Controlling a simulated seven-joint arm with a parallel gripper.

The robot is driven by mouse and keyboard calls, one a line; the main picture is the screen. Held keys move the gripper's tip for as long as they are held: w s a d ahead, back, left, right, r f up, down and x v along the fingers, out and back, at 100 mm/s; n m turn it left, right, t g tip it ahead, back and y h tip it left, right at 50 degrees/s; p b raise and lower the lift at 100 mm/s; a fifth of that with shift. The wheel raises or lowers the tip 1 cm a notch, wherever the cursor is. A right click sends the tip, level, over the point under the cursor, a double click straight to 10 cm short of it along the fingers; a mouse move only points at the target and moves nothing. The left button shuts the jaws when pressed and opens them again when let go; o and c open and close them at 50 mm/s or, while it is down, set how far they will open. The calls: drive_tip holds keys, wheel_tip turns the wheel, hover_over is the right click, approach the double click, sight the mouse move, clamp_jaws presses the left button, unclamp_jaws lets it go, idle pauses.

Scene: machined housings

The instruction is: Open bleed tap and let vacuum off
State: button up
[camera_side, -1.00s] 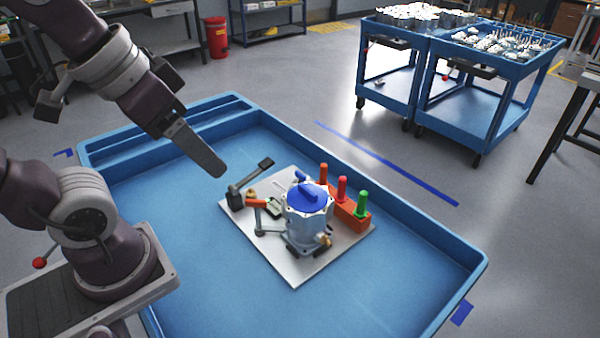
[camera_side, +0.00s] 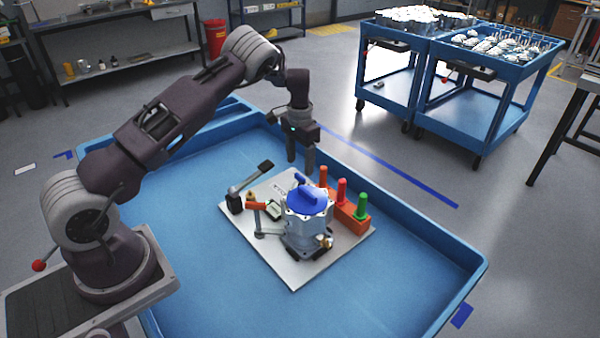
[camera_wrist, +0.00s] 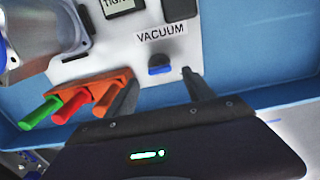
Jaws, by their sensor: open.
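The white base plate (camera_side: 295,277) carries a metal housing (camera_side: 305,235) with a blue lid (camera_side: 308,200). In the wrist view, a small black fitting with a blue front (camera_wrist: 160,67) sits just below a VACUUM label (camera_wrist: 161,31); it looks like the tap, but its handle position is unclear. My gripper (camera_side: 300,164) points down over the plate's far edge, behind the housing. In the wrist view my gripper (camera_wrist: 158,80) has its fingers apart, empty, on either side of the small fitting. The housing (camera_wrist: 42,22) shows at the upper left there.
An orange block (camera_side: 350,215) with red, orange and green pegs stands beside the housing. A black-handled lever (camera_side: 250,180) and an orange-handled clamp (camera_side: 257,205) are on the left side. The blue tray's wall (camera_side: 400,205) runs behind. The tray floor in front is clear.

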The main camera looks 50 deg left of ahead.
sight(300, 175)
wheel_tip(300, 175, down, 4)
drive_tip(key=shift+f, duration=0.25)
clamp_jaws()
